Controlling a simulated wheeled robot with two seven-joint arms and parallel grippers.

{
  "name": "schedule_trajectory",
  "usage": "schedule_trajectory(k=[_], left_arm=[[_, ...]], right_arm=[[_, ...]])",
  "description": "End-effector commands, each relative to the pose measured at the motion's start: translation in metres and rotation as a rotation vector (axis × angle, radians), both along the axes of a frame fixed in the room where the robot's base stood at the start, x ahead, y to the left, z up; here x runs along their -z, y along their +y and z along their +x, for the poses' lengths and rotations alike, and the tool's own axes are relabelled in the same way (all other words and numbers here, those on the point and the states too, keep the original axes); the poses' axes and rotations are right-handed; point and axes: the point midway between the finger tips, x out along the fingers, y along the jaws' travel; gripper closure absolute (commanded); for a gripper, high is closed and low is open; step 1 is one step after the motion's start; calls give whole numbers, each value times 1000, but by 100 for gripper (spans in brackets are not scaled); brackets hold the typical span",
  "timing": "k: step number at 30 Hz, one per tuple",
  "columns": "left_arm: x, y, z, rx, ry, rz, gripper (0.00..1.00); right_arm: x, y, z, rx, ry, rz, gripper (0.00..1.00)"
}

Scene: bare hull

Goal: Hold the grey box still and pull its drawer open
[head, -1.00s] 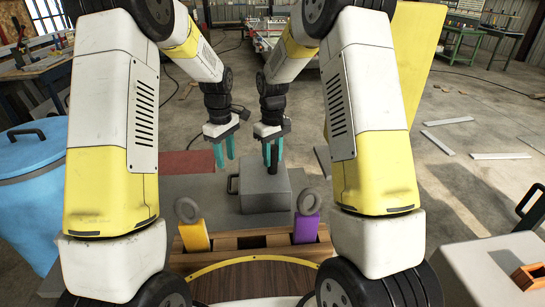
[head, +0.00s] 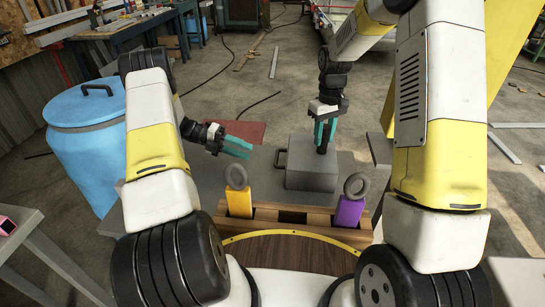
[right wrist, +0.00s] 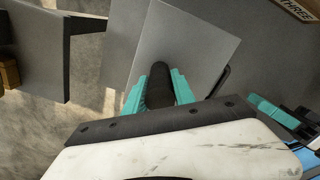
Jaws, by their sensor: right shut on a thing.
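The grey box (head: 312,176) stands on the grey table, right of the picture's centre in the head view. A black upright post rises from its top; the right wrist view shows this post (right wrist: 159,85) between teal fingers. My right gripper (head: 325,133) points down and is shut on the post. A black drawer handle (head: 281,159) sticks out on the box's left side; it also shows in the right wrist view (right wrist: 220,80). My left gripper (head: 238,147) lies sideways, fingers pointing right towards the handle, apart from it. Its fingers look open and empty.
A wooden rack (head: 290,222) with a yellow tag (head: 239,203) and a purple tag (head: 349,211), each with a grey ring, stands in front of the box. A dark red mat (head: 238,131) lies behind my left gripper. A blue barrel (head: 90,150) stands at left.

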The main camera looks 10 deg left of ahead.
Motion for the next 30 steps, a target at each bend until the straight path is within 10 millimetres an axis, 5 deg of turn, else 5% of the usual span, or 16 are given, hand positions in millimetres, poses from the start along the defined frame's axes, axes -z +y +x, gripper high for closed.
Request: schedule_trajectory(k=[7,21,30], left_arm=[[1,7,7,-97,66,-86,66],[20,-78,6,-93,65,-81,66],[25,-101,7,-96,63,-80,66]], right_arm=[[-1,0,0,1,-2,0,100],[0,0,0,0,-1,1,100],[0,0,0,-1,-1,1,100]])
